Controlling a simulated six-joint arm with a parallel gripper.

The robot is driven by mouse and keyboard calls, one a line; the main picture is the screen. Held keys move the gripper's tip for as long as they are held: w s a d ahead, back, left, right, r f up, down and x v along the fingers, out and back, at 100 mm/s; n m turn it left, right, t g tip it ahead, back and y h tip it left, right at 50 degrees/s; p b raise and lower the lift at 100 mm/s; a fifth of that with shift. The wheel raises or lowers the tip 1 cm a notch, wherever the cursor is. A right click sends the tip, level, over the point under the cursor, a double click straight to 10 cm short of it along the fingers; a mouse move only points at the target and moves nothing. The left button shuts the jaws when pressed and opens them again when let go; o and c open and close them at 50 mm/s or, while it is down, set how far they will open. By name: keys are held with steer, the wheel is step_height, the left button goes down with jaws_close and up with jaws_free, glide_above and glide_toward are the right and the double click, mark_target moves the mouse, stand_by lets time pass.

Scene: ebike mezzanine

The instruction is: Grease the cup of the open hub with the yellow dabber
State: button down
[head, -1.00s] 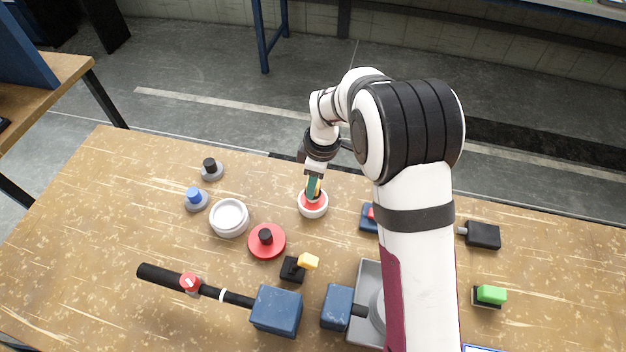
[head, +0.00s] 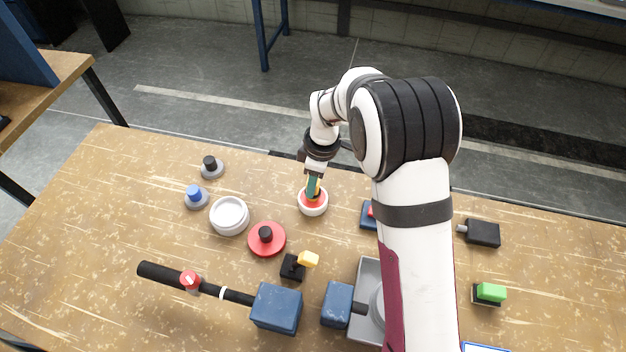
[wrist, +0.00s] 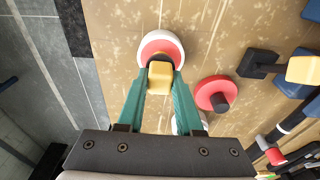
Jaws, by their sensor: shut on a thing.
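My gripper (wrist: 160,88) has teal fingers shut on the yellow dabber (wrist: 160,78). In the head view, the fingers (head: 313,186) point down over a small white round pot with a red inside (head: 313,208). The pot also shows in the wrist view (wrist: 150,40), just beyond the dabber. The dabber's lower end is hidden, so I cannot tell whether it touches the red. A pale grey, open round cup (head: 229,216) stands to the left of the pot and looks like the open hub. In the wrist view it is mostly hidden behind a finger.
A red disc with a black knob (head: 267,240) lies near the cup. Grey discs with a blue knob (head: 195,197) and a black knob (head: 210,165) stand behind. A black-and-yellow piece (head: 295,266), a long black bar (head: 160,274) and blue blocks (head: 276,308) lie nearer.

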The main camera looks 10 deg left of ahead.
steer(key=shift+f, duration=0.1)
steer(key=shift+r, duration=3.55)
